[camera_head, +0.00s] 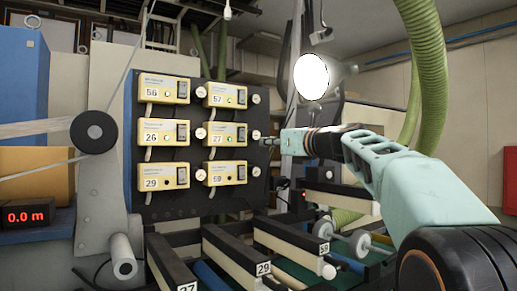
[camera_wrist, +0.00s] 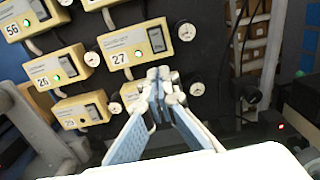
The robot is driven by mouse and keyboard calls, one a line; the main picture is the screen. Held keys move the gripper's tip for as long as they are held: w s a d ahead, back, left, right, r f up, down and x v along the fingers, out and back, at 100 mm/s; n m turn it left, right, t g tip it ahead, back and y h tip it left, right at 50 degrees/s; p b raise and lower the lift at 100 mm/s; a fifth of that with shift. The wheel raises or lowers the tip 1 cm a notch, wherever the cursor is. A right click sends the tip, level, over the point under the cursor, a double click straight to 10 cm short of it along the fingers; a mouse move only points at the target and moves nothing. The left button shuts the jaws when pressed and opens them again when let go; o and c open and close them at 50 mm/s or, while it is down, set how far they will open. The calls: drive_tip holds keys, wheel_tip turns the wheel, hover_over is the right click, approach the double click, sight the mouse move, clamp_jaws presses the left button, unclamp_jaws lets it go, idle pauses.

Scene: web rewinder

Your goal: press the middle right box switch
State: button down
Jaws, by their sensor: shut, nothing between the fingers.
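The middle right box (camera_head: 217,139) is yellow, labelled 27, on a dark upright panel. Its black rocker switch (camera_head: 241,135) is on its right side. In the wrist view the box (camera_wrist: 124,47) is just above the fingertips, and its switch (camera_wrist: 157,40) is in plain sight. My gripper (camera_head: 270,141) is shut and empty, to the right of the box near a round white dial. In the wrist view my gripper (camera_wrist: 165,78) has its fingertips together below and right of the switch, apart from it in the picture. Their distance from the panel is hard to tell.
Several like yellow boxes share the panel (camera_head: 200,205), including box 57 (camera_head: 216,96) above and box 59 (camera_head: 220,177) below. Round dials sit beside the boxes. Rollers and rails (camera_head: 215,245) lie below. A green hose (camera_head: 427,70) hangs at right.

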drive_tip(key=shift+v, duration=1.25)
drive_tip(key=shift+f, duration=0.25)
